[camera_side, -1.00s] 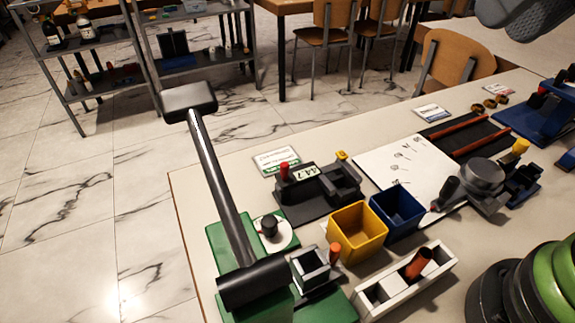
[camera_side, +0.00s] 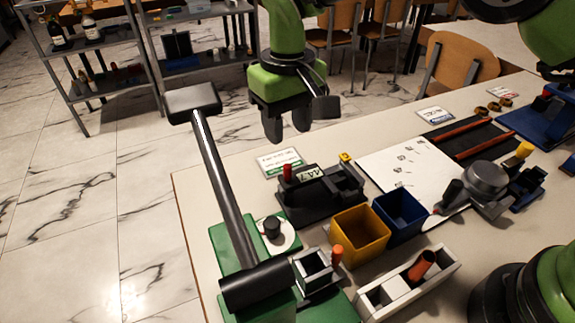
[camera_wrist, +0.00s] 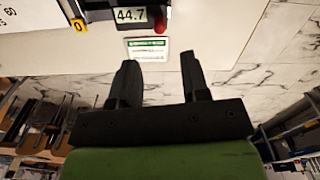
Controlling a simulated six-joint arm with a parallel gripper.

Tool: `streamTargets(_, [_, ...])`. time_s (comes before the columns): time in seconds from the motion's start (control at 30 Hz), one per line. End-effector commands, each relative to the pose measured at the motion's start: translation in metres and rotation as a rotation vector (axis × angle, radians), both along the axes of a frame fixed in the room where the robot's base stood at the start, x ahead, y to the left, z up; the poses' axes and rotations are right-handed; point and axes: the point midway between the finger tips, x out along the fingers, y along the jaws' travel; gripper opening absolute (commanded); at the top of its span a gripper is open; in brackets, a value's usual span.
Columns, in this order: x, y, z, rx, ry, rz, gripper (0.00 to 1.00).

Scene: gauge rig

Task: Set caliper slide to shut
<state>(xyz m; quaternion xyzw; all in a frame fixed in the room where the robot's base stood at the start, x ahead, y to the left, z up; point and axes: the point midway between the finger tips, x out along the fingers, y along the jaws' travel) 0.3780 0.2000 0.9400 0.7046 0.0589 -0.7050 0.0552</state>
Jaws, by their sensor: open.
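The caliper rig (camera_side: 318,191) is a dark block on the table with a display reading about 44.7, a red knob (camera_side: 287,173) at its left end and a yellow 0 tag (camera_side: 345,157) behind its right end. In the wrist view the display (camera_wrist: 129,15), red knob (camera_wrist: 160,22) and yellow tag (camera_wrist: 79,25) show at the top edge; the rest of the rig is cut off. My gripper (camera_side: 287,134) is open and empty, above and behind the rig. Its two fingers also show in the wrist view (camera_wrist: 160,75), pointing toward the white-green card.
A white-green card (camera_side: 280,162) lies behind the rig. Yellow (camera_side: 360,234) and blue (camera_side: 399,216) bins stand in front of it to the right. A tall black lever (camera_side: 224,190) rises from a green base at left. A white sheet (camera_side: 405,168) lies to the right.

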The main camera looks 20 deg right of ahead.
Motion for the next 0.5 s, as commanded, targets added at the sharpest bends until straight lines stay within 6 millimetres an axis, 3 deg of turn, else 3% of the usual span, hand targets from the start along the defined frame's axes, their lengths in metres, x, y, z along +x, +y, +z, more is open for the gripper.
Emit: streamTargets(0.5, [-0.001, 0.0, -0.084, 0.001, 0.003, -0.002, 0.42])
